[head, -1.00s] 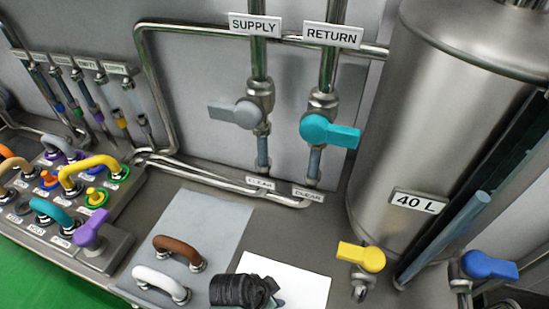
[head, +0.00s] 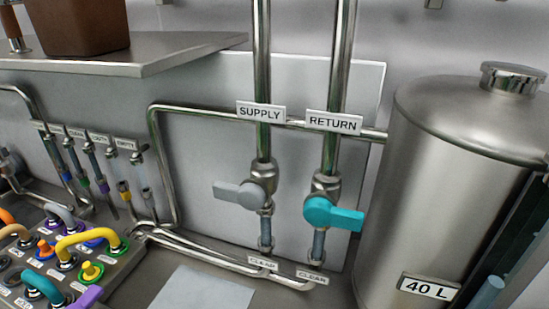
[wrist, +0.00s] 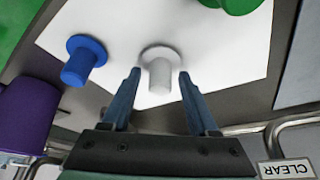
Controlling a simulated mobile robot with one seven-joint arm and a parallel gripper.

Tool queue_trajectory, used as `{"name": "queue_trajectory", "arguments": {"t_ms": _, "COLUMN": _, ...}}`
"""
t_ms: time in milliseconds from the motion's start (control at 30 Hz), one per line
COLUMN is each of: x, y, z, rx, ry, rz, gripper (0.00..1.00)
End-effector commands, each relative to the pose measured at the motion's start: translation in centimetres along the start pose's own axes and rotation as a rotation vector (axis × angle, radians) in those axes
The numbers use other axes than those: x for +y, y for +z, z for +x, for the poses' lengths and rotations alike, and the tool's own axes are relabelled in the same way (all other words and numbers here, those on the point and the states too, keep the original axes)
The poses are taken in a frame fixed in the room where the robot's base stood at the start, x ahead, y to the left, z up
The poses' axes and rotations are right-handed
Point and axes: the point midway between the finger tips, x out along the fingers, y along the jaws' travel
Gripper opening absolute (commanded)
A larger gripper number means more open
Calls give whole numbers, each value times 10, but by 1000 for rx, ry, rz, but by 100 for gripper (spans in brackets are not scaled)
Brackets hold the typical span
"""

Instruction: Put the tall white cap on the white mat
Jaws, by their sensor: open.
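In the wrist view, the tall white cap (wrist: 159,76) stands with its round flange on the white mat (wrist: 228,62). My gripper (wrist: 160,71) is open, with one finger on each side of the cap. I cannot tell whether the fingers touch it.
A blue cap (wrist: 78,68) stands near the mat's edge, left of my gripper in the wrist view. A purple object (wrist: 25,115) is farther left, and a green object (wrist: 240,5) is at the top. Pipes and the tank (head: 440,180) stand behind.

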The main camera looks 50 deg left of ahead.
Motion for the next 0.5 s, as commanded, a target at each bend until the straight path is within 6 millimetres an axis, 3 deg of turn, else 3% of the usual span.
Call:
{"name": "queue_trajectory", "arguments": {"t_ms": 233, "x": 0, "y": -1, "z": -21, "rx": 1, "ry": -1, "rz": 0, "gripper": 60}}
{"name": "queue_trajectory", "arguments": {"t_ms": 500, "x": -1, "y": -2, "z": -74, "rx": 2, "ry": -3, "rz": 1, "gripper": 60}}
